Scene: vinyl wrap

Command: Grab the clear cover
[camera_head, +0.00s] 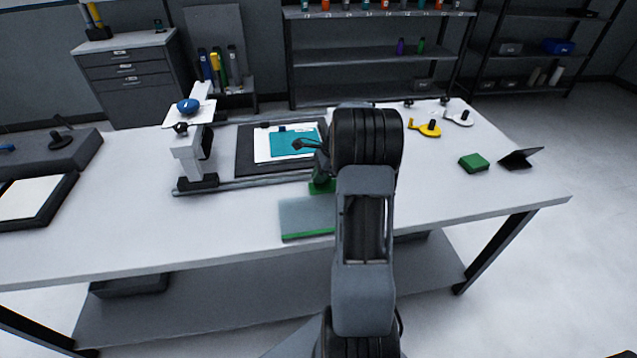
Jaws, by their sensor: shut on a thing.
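The clear cover (305,219) looks like a pale see-through panel with a green front edge. It is at the front middle of the white table, just left of my arm. A green block (322,187) stands at its back edge and looks like its grip. My gripper (321,170) is mostly hidden behind my own arm. It is at the green block and appears shut on it. The fingertips are not clear, and I cannot tell whether the panel touches the table. The panel's right part is hidden by my arm.
Behind the cover, a black mat (246,160) holds a white sheet with a teal piece (290,149). A grey post on a rail (188,160) stands left. A yellow tool (428,129), green block (474,162) and black stand (520,157) are at right.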

